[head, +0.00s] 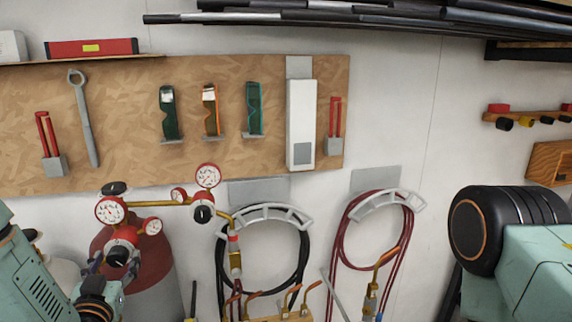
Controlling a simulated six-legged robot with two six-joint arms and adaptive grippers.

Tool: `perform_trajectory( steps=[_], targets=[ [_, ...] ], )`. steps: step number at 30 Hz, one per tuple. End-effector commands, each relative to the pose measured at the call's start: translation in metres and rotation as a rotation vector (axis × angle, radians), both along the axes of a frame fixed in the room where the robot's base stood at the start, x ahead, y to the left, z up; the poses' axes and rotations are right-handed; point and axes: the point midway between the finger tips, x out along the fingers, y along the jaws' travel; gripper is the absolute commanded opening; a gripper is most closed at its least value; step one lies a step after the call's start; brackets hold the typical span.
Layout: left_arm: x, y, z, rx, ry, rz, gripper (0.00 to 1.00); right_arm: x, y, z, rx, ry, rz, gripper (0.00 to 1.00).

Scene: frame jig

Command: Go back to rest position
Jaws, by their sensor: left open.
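My left arm comes in at the lower left corner, with a teal link and a dark wrist ringed in copper. My left gripper (97,268) is open. It shows only in small part, in front of the red gas cylinder (155,262), and I see nothing held in it. Its exact gap to the cylinder and valve is hard to tell. My right arm's teal link and black joint fill the lower right corner. My right gripper is outside the picture.
Pressure gauges (110,210) top the cylinder. A black hose (219,262) and a red hose (340,235) hang on wall brackets. A pegboard (225,150) holds a wrench (84,118) and several glasses (168,112). Dark rods (380,22) lie along the top. Bare wall separates the red hose from my right arm.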

Motion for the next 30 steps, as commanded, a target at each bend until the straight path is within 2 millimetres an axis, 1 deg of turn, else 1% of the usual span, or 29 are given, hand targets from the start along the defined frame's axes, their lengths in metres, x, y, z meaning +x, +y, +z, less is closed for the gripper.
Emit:
perform_trajectory(
  steps=[1,3,8,15,21,25,27,29,30],
  targets=[
    [0.007,0.002,0.000,0.001,-0.002,0.000,0.62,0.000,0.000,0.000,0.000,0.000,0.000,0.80],
    [0.016,0.003,0.000,0.000,-0.001,-0.001,0.62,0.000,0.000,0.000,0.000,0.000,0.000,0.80],
    [0.014,0.003,0.001,0.077,0.021,-0.001,0.62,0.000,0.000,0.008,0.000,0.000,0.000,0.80],
    [0.008,0.002,0.000,0.081,0.021,0.000,0.62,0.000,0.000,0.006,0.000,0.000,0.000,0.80],
    [0.009,0.002,0.000,0.080,0.020,0.000,0.62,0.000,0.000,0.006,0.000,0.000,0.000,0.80],
    [0.014,0.003,0.000,0.075,0.017,0.000,0.62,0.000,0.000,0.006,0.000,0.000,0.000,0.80],
    [0.014,0.003,-0.002,0.034,0.008,0.000,0.62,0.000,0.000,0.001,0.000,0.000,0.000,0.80],
    [0.010,0.003,-0.003,-0.010,0.000,0.000,0.62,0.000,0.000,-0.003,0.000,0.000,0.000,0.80],
    [0.002,0.001,-0.002,-0.006,0.004,0.001,0.62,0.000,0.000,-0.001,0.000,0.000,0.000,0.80]
  ],
)
